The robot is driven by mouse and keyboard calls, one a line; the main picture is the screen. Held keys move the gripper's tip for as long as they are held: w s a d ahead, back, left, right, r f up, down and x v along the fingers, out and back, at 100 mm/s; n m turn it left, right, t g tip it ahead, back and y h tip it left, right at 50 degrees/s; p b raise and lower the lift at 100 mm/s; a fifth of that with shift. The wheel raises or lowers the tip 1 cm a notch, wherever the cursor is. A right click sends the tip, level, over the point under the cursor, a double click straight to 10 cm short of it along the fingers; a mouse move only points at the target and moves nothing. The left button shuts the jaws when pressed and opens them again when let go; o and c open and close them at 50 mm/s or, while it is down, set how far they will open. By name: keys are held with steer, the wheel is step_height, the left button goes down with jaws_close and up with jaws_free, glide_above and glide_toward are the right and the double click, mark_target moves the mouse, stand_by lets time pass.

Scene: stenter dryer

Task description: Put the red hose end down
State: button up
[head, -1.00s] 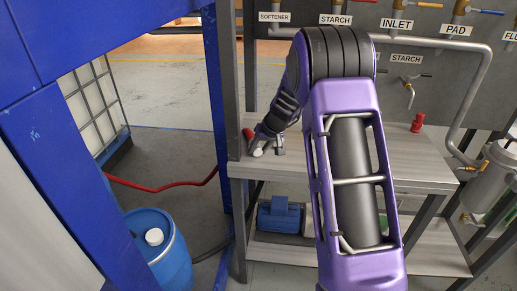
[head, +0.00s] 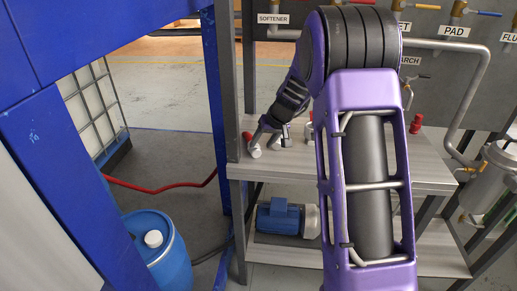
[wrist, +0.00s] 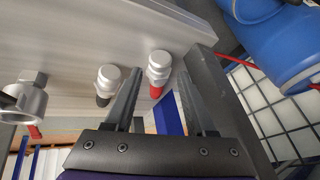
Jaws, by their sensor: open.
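The red hose end (head: 254,151) is at the left end of the grey bench, a silver fitting with a red part. In the wrist view, its silver fitting (wrist: 159,66) lies between my fingertips, with the red part below it. My gripper (wrist: 160,86) is open, and a gap shows on the left finger's side; contact on the right is unclear. In the head view my gripper (head: 270,133) is at the bench's left end, partly hidden by my wrist. A similar silver fitting with a dark grey part (wrist: 107,80) is just outside the left finger.
The grey bench (head: 395,168) runs right, with another red-topped fitting (head: 416,124). A blue motor (head: 279,216) sits on the lower shelf. A blue drum (head: 158,255) and a red hose (head: 160,188) are at left. A grey post (head: 227,90) rises by the bench's left end.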

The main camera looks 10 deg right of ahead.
steer(key=v, duration=0.7)
